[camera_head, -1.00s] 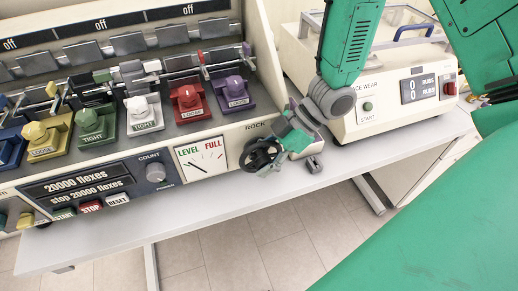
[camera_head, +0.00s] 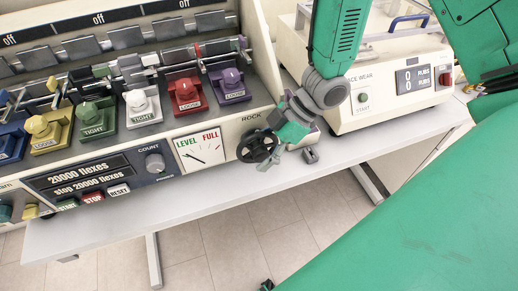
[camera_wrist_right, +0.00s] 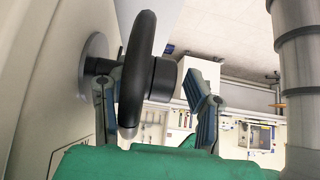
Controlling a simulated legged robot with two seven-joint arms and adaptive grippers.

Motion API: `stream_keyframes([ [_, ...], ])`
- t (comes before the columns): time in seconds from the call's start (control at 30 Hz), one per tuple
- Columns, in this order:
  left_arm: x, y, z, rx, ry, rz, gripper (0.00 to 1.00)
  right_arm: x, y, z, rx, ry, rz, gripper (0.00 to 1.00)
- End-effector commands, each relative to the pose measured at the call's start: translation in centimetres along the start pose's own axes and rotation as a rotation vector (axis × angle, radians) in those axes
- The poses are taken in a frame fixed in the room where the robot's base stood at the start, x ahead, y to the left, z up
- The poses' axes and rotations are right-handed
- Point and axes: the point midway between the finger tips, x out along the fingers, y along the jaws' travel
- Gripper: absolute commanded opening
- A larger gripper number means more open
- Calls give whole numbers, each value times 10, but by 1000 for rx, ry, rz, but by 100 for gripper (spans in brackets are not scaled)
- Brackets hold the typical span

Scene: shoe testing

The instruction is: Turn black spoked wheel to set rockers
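The black spoked wheel (camera_head: 257,147) is on the front panel of the cream machine, under the ROCK label. It also shows edge-on in the right wrist view (camera_wrist_right: 136,70), with its dark hub. My right gripper (camera_head: 275,158) is at the wheel's right side in the head view. In the right wrist view its two fingers (camera_wrist_right: 153,102) are spread apart, with part of the wheel between them. No firm grip on the rim shows. The rockers (camera_head: 185,97) stand in a coloured row, labelled TIGHT or LOOSE. My left gripper is not clearly in view.
A LEVEL/FULL dial (camera_head: 199,150) is just left of the wheel. A second cream machine (camera_head: 372,95) with a digital display stands to the right. The grey bench (camera_head: 200,195) has a bare front strip.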

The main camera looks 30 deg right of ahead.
Motion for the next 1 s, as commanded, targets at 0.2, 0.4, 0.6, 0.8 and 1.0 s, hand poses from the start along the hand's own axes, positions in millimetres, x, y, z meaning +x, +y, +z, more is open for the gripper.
stream_keyframes([
  [0.2,-1,0,2,0,1,0,33,-21,2,0,-2,0,6,45],
  [0.4,-1,0,3,0,2,0,33,-65,1,0,-3,0,7,45],
  [0.6,0,0,2,0,2,0,33,-101,-1,1,-2,-1,3,45],
  [0.8,0,0,2,0,2,0,33,-118,-1,1,0,0,1,45],
  [1.0,0,0,2,0,2,0,33,-121,-2,1,0,1,0,45],
])
